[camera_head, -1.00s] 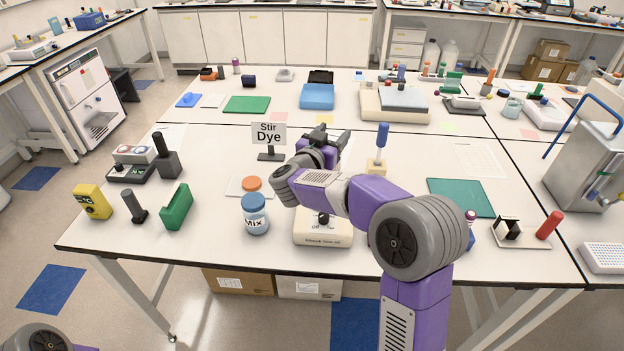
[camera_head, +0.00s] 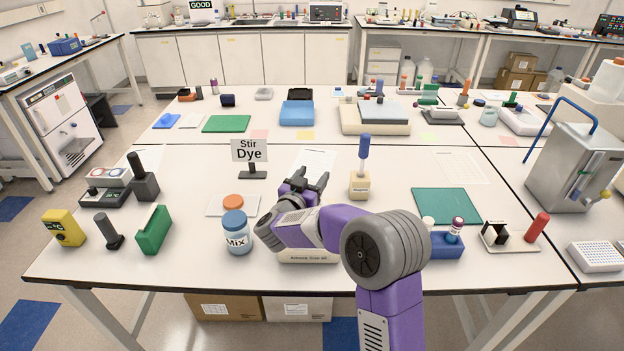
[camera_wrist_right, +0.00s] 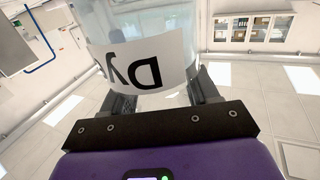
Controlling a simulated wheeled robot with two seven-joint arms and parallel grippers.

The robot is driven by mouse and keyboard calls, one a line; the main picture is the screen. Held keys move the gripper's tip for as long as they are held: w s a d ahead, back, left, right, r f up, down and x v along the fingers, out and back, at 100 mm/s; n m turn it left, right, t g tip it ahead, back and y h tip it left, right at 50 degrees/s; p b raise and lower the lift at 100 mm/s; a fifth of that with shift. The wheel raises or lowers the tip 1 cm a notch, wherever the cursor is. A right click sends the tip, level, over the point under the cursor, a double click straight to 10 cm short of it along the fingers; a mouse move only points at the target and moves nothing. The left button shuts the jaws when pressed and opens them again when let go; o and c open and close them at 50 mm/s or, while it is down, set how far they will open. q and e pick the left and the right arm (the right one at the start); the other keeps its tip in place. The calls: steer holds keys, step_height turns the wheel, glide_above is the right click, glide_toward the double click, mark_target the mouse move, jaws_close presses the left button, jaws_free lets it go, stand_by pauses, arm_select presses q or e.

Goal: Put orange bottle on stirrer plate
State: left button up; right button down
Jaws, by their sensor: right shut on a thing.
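My right gripper (camera_head: 305,183) is shut on a clear vessel (camera_wrist_right: 140,20), whose white label reading "Dy" appears upside down in the right wrist view. In the head view I cannot make out this vessel at the jaws. A white device (camera_head: 310,257), probably the stirrer plate, stands near the front edge, mostly hidden under my right arm. An orange cap or disc (camera_head: 233,201) is on a white flat plate (camera_head: 217,209). I cannot tell whether it belongs to the held vessel. My left gripper is out of view.
A blue-capped bottle marked "Mix" (camera_head: 236,238) stands just left of my right wrist. A "Stir Dye" sign (camera_head: 249,152) stands behind. A wooden block with a blue-handled tool (camera_head: 360,186) is to the right, with a green mat (camera_head: 446,204) beyond it.

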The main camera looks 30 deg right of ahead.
steer(key=shift+c, duration=1.4)
jaws_free()
steer(key=shift+f, duration=0.1)
steer(key=shift+r, duration=0.2)
steer(key=p+v, duration=0.1)
steer(key=v, duration=1.1)
steer(key=shift+f, duration=0.1)
